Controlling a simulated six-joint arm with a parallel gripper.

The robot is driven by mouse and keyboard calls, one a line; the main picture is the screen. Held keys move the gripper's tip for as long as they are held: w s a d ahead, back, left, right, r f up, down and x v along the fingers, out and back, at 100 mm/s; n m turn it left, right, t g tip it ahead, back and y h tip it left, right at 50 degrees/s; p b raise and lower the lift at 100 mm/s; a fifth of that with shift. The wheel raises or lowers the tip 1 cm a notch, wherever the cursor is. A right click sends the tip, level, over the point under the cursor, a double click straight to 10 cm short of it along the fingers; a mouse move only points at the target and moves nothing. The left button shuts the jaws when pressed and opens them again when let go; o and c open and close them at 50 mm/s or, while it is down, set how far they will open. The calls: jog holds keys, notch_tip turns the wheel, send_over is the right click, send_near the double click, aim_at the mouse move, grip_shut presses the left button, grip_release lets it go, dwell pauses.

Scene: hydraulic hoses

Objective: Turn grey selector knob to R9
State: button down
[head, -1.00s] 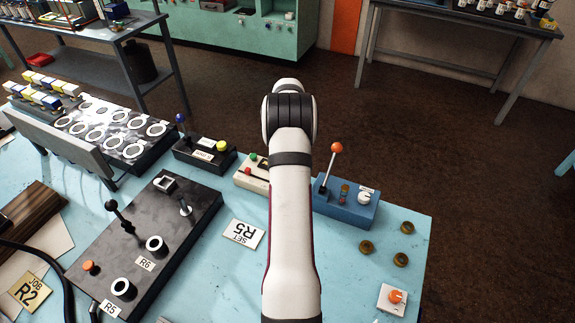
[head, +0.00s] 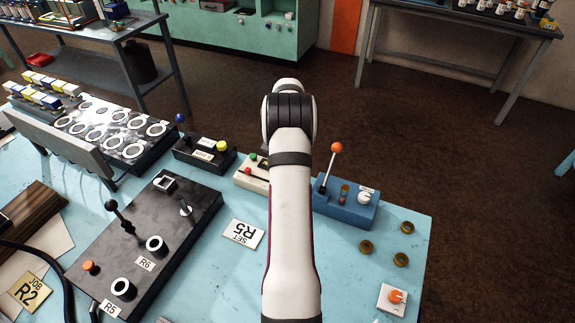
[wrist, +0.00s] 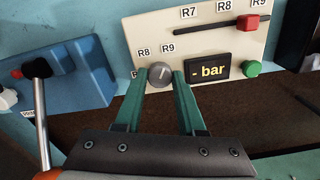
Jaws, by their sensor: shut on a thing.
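The grey selector knob (wrist: 160,74) sits on a cream panel (wrist: 148,26) in the wrist view. Labels R8 (wrist: 144,52) and R9 (wrist: 168,47) stand above it; another label at its left is partly hidden by a finger. A pale mark on the knob seems to point up and right, but its exact setting is too small to tell. My gripper (wrist: 161,80) has its green fingers on either side of the knob, shut on it. In the head view my arm hides the gripper and knob; only the left part of the cream panel (head: 246,179) shows.
The cream panel also carries a display reading "- bar" (wrist: 208,70), a green button (wrist: 252,68) and a red slider (wrist: 252,22). A blue box (wrist: 80,75) with a lever stands close by at left in the wrist view.

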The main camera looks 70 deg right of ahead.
jog(key=c, duration=0.5)
grip_release()
notch_tip(320, 180, up, 16)
jog(key=shift+f, duration=0.1)
